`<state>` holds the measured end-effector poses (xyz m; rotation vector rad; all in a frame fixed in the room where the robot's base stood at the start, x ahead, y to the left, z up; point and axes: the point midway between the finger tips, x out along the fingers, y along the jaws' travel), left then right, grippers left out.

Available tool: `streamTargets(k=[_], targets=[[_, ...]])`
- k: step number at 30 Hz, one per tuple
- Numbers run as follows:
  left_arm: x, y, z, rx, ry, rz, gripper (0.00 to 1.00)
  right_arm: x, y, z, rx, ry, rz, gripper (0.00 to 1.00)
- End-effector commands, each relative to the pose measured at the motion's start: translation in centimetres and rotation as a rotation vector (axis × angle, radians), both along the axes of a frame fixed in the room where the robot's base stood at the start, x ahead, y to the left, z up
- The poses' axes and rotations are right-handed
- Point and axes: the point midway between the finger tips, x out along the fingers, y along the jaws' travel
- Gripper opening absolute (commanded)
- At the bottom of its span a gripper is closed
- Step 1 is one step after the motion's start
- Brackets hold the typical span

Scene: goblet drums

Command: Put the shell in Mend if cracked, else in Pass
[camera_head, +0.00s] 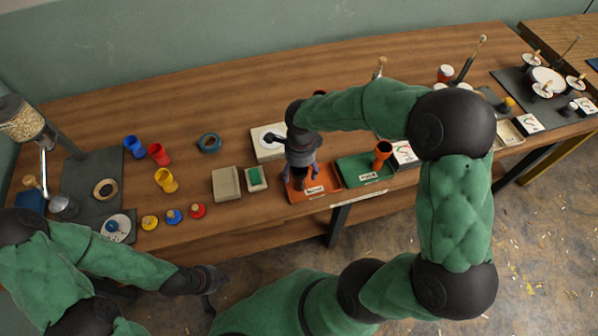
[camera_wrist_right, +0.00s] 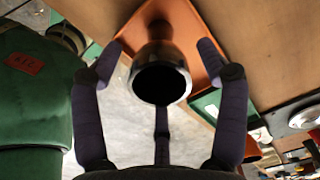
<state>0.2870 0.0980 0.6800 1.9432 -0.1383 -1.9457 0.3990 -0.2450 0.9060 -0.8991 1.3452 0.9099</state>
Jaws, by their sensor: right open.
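A dark grey goblet-shaped shell (camera_wrist_right: 161,52) is at the orange tray (camera_head: 328,181), its dark open mouth facing my right wrist camera. My right gripper (camera_head: 300,180) is over this tray with its fingers spread around the shell, apart from its sides; the gripper is open. No crack shows on the part of the shell in view. The green tray (camera_head: 352,180) is just to the right and holds an orange goblet shell (camera_head: 383,152). Both trays have front labels too small to read surely. My left gripper (camera_head: 212,280) is off the table's front edge; its fingers are unclear.
A white square plate (camera_head: 266,150) lies behind my right gripper.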

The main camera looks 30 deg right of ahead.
Motion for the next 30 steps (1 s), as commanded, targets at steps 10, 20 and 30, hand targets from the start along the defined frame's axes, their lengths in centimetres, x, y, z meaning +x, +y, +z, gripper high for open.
streamTargets(k=[10, 20, 30], targets=[[0.0, 0.0, 2.2, 0.0, 0.0, 0.0, 0.0, -0.1, -0.1, 7.1, 0.001, -0.001, -0.001, 0.74], [0.0, 0.0, 2.6, 0.0, 0.0, 0.0, 0.0, -0.2, -0.2, 9.1, 0.0, 0.001, 0.001, 0.74], [0.0, 0.0, 2.6, 0.0, 0.0, 0.0, 0.0, -0.2, -0.2, 9.1, 0.001, 0.002, 0.0, 0.74]])
